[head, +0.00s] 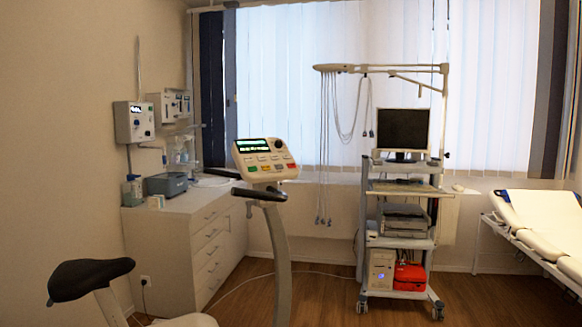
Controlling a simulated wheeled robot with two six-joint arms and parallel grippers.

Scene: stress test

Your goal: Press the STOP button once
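The exercise bike's console (264,158) stands on a slanted column (278,250) near the middle of the head view. It has a lit dark screen with green readouts (253,145) and several small coloured buttons below it. A red button (291,166) sits at the lower right of the panel and a green one (252,169) at the lower left. The labels are too small to read, so I cannot tell which button is marked STOP. Neither of my grippers shows.
The bike's dark handlebar (259,194) and black saddle (90,278) stand in front of the console's left side. A white cabinet (180,245) is at the left, a wheeled equipment cart (400,240) to the right, and a couch (540,225) far right. Wooden floor shows between.

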